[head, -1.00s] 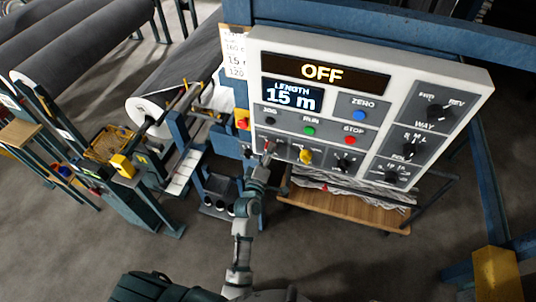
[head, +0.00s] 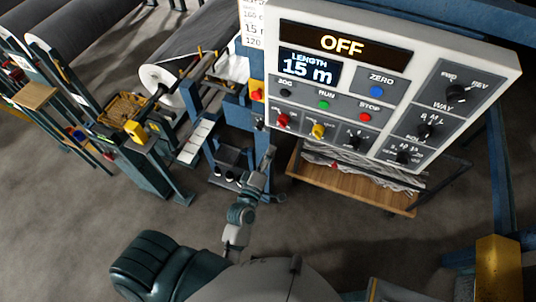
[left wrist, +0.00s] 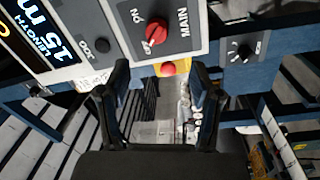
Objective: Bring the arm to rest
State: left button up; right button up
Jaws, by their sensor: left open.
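My left gripper (head: 267,160) is below the lower left edge of the control panel (head: 510,60), apart from it. In the left wrist view my left gripper (left wrist: 160,82) shows two dark fingers spread wide with nothing between them. The panel's red MAIN knob (left wrist: 155,31) is beyond the fingers; it also shows in the head view (head: 282,120). The panel's top display (head: 342,43) reads OFF and the length display (head: 308,67) reads 15 m. My right gripper is not in view.
A red button on a yellow box (head: 257,95) is left of the panel. A wooden-topped cart (head: 350,190) stands below it. Large grey rolls (head: 90,50) and machine frames fill the left. A yellow-ended post (head: 498,268) is at lower right. The floor between is bare.

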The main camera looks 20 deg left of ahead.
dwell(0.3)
pick_arm(q)
jog(key=d+f+m+g+h+b, duration=0.1)
jog(key=d+f+m+g, duration=0.1)
jog(key=f, duration=0.9)
jog(key=d+f+m+g+h+b, duration=0.1)
jog(key=d+f+m+g+b, duration=0.15)
jog(key=f, duration=0.95)
jog(key=s+f+m+g+b, duration=0.15)
jog(key=s+f, duration=0.25)
jog(key=f, duration=0.6)
jog(key=s+f+m+g, duration=0.3)
jog(key=s+f, duration=0.1)
jog(key=f, duration=0.6)
jog(key=s+a+f+m+g+b, duration=0.2)
jog(key=s+a+f+m+g, duration=0.15)
jog(key=s+f, duration=1.1)
jog(key=s+a+f+m+g+y+b, duration=0.1)
jog(key=s+a+f, duration=0.3)
jog(key=s, duration=0.5)
jog(key=s+a+f+m+g+y+b, duration=0.1)
jog(key=s+a+f+m+g, duration=0.2)
jog(key=s+f, duration=0.5)
jog(key=shift+s+a+f+g+y, duration=0.35)
jog(key=shift+s+a+g, duration=0.25)
jog(key=shift+a, duration=0.45)
jog(key=shift+w, duration=0.1)
